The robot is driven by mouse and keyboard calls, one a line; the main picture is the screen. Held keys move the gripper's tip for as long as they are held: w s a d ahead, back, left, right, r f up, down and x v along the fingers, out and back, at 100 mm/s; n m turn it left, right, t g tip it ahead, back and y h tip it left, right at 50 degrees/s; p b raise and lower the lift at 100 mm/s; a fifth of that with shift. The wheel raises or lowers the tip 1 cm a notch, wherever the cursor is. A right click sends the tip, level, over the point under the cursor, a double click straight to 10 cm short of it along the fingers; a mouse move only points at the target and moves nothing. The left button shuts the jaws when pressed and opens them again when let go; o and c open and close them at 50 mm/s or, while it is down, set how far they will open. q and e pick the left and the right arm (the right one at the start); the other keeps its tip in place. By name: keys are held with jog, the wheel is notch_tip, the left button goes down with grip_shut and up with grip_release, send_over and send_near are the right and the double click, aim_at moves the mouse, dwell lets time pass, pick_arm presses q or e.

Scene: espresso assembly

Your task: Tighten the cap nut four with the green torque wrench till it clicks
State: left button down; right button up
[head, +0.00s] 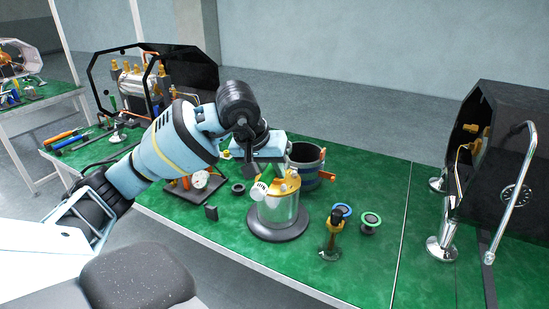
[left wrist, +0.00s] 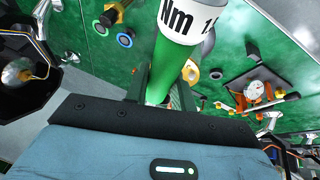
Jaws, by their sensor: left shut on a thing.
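My left gripper (head: 262,160) is above the boiler, a silver cylinder with a brass top (head: 279,208) on a dark round base. In the left wrist view the left gripper (left wrist: 163,92) is shut on the green torque wrench (left wrist: 171,55), which has a white band marked "Nm". Brass parts (left wrist: 190,72) show just beside the wrench. In the head view the gripper hides most of the wrench; a white piece (head: 258,190) at the boiler's side may be part of it. I cannot tell cap nut four apart, nor whether the wrench touches it. My right gripper is not in view.
A dark pot (head: 304,162) stands behind the boiler. A gauge assembly (head: 200,180) and a black block (head: 211,212) lie to its left. A brass-coloured tool (head: 333,235), a blue ring (head: 342,210) and a green ring (head: 370,220) are to its right. A black machine housing (head: 515,150) stands far right.

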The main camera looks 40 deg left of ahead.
pick_arm(q)
jog(key=shift+s, duration=0.2)
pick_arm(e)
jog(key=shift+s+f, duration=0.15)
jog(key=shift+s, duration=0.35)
pick_arm(q)
jog(key=shift+f, duration=0.3)
jog(key=shift+f+b, duration=0.75)
jog(key=shift+f, duration=0.3)
jog(key=shift+f+b, duration=1.15)
jog(key=shift+f, duration=0.7)
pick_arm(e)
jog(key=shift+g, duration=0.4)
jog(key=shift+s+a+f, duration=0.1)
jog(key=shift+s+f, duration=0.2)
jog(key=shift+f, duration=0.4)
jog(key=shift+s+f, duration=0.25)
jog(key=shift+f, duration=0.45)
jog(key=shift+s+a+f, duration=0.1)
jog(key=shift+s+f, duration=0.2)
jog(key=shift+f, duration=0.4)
pick_arm(q)
jog(key=shift+f+b, duration=0.3)
jog(key=shift+f, duration=0.1)
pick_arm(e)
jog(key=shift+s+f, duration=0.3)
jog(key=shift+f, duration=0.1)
